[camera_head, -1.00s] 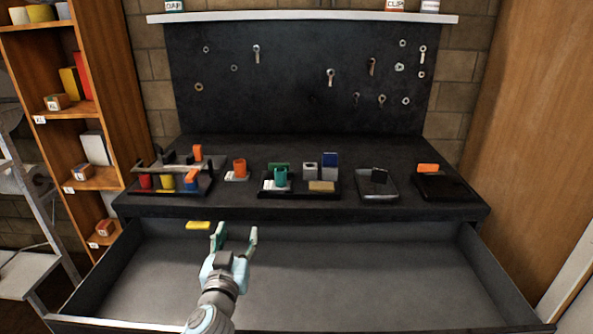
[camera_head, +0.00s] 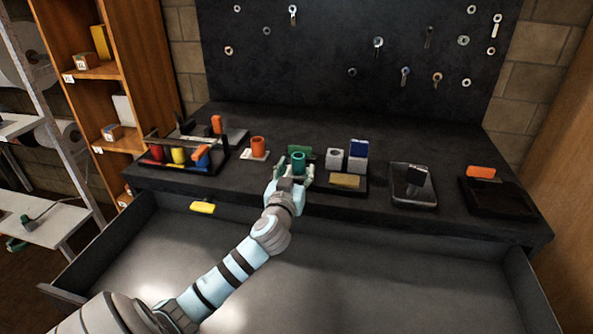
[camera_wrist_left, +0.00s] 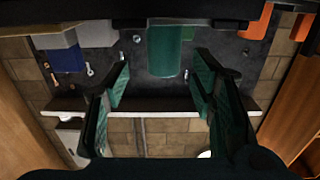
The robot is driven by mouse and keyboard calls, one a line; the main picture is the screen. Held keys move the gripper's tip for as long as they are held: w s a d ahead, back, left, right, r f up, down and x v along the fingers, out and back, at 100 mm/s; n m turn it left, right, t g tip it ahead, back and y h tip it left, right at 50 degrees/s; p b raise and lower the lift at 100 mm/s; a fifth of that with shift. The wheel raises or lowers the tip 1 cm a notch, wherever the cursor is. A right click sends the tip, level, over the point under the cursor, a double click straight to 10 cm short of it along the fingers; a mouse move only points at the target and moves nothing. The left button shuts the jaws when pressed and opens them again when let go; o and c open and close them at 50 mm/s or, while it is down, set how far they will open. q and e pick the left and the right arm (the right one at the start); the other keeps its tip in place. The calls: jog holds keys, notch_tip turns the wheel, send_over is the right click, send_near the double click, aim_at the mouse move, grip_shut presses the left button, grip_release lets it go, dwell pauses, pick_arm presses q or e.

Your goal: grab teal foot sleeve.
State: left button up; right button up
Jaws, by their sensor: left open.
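The teal foot sleeve (camera_head: 298,161) stands upright in a dark tray on the bench. In the left wrist view, which looks upside down, the sleeve (camera_wrist_left: 165,50) shows at the top middle, between the lines of the two green-padded fingers. My left gripper (camera_head: 294,173) is open at the near side of the sleeve, with one finger toward each side of it. The wrist view also shows the open left gripper (camera_wrist_left: 160,72) with nothing held. Whether the fingertips touch the sleeve cannot be told. My right gripper is not in view.
An orange cylinder (camera_head: 257,146) stands left of the sleeve. A grey block (camera_head: 334,159) and a blue-and-white block (camera_head: 358,156) stand to its right, behind a tan block (camera_head: 345,181). An open drawer (camera_head: 400,270) lies below, with a yellow piece (camera_head: 203,207) at its back edge.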

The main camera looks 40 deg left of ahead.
aim_at(297, 163)
pick_arm(q)
jog(key=x, duration=0.5)
jog(key=shift+a+f, duration=0.1)
jog(key=shift+a, duration=0.2)
grip_shut()
